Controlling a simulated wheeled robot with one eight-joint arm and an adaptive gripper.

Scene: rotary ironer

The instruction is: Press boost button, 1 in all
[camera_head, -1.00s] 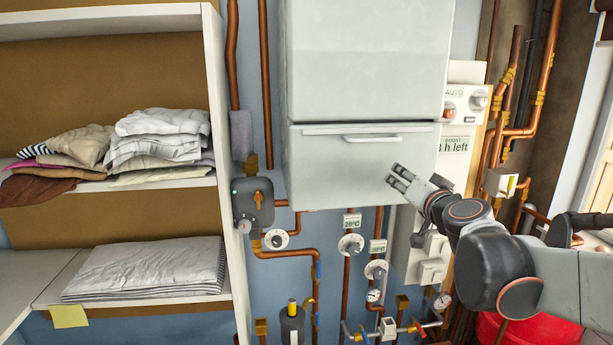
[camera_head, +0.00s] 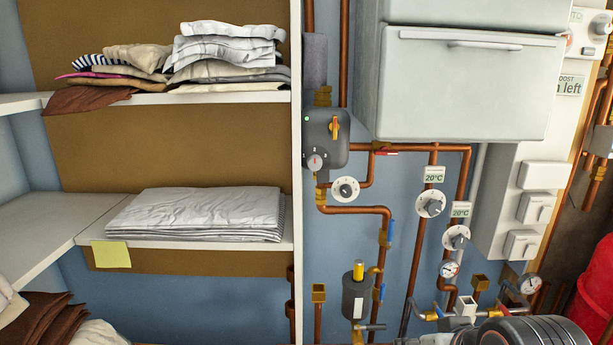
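The white control panel (camera_head: 581,57) is at the upper right, partly cut off by the frame edge. On it is a display (camera_head: 570,86) with the boost label above it, of which only the ends "OOST" and "left" can be read. A round knob (camera_head: 588,51) sits above the display. I cannot make out a separate boost button. A dark rounded part of my arm shows at the bottom right edge, well below the panel. My gripper's fingers cannot be seen.
A white boiler cabinet (camera_head: 465,85) hangs left of the panel, with white switch boxes (camera_head: 537,207) below it. Copper pipes, dials and valves cover the blue wall. Shelves with folded cloth (camera_head: 200,213) stand at left. A red container (camera_head: 597,290) is at the right edge.

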